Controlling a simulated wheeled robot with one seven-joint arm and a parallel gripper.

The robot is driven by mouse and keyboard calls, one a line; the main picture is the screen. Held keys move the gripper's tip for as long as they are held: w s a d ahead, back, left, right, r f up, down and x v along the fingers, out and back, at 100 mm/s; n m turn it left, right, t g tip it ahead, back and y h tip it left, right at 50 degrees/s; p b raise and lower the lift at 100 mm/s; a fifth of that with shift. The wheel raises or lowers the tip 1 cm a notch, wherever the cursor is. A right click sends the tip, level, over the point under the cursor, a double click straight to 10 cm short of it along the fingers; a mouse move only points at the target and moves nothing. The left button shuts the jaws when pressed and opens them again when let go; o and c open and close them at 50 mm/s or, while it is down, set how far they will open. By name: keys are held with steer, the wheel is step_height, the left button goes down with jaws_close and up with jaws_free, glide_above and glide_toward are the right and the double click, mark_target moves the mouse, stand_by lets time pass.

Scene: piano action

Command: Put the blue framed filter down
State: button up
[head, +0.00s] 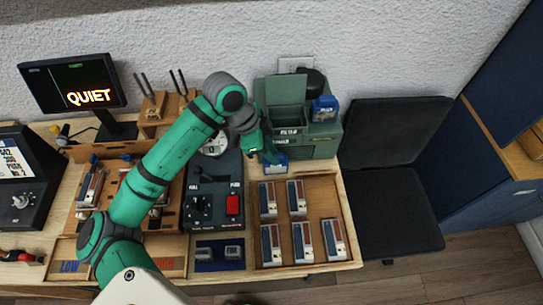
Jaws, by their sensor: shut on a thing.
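The blue framed filter (276,166) has a blue frame and a paler middle. It is in the middle of the head view, in front of the green box-shaped machine (318,143) and above the far end of the wooden tray. My gripper (269,156) reaches down from the upper left and is shut on the filter at its far edge. The arm's end hides part of the hold. I cannot tell whether the filter touches the surface under it.
A second blue piece (324,108) sits on the machine. A black chair (390,200) stands to the right of the bench.

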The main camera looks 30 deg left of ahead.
steer(key=shift+f, duration=1)
steer(key=o, duration=0.6)
steer(key=shift+f, duration=0.1)
steer(key=v, duration=1.2)
steer(key=shift+d, duration=0.1)
